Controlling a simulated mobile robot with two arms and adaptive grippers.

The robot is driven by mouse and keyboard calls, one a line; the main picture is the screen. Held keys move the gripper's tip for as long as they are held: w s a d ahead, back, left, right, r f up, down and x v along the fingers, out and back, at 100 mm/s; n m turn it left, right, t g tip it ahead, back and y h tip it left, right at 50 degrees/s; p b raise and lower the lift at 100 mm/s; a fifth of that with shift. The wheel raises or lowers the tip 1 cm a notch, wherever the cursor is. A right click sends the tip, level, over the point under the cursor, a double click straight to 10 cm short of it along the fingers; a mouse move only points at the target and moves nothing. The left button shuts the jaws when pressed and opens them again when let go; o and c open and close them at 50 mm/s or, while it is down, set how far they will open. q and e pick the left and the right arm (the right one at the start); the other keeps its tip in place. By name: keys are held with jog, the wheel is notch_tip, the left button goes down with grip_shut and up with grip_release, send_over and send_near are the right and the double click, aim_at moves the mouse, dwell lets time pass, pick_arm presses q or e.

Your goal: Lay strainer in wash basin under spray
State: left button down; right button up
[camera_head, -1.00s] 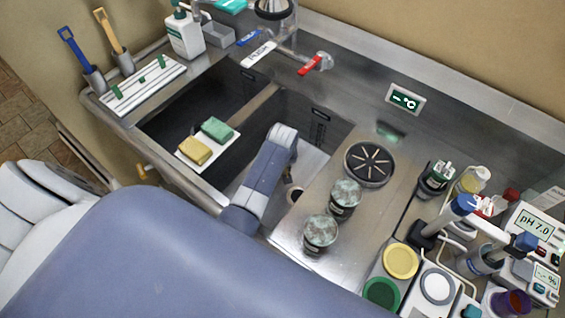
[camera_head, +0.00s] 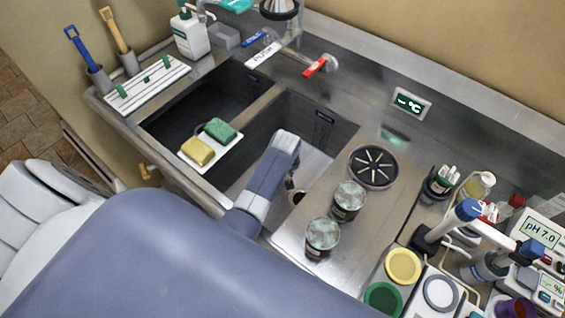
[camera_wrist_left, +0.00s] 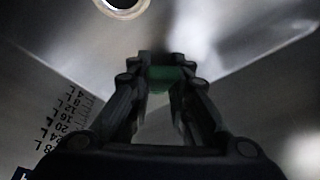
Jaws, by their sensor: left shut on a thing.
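The wash basin (camera_head: 318,118) is the right-hand steel well of the sink, and my left arm reaches down into it. In the left wrist view my left gripper (camera_wrist_left: 160,68) points down into a steel basin, its fingers closed around a small green piece (camera_wrist_left: 167,78). Whether this piece belongs to the strainer cannot be told, as the fingers hide most of it. A round drain hole (camera_wrist_left: 122,4) shows beyond the fingertips. In the head view the fingers are mostly hidden by my wrist. No spray of water is visible. My right gripper is not in view.
A white board with a yellow sponge (camera_head: 197,151) and a green sponge (camera_head: 220,129) lies over the left basin. Two jars (camera_head: 348,200) and a round slotted black plate (camera_head: 373,165) are on the right counter. A red tap lever (camera_head: 316,66) is behind the basin.

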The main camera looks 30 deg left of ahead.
pick_arm(q)
jog(key=shift+s+f, duration=0.2)
jog(key=shift+f, duration=0.2)
jog(key=c, duration=1.4)
grip_release()
jog(key=shift+w, duration=0.1)
jog(key=shift+c, duration=0.2)
jog(key=shift+w, duration=0.15)
jog(key=o, duration=1)
jog(key=shift+r, duration=0.1)
jog(key=shift+o, duration=0.2)
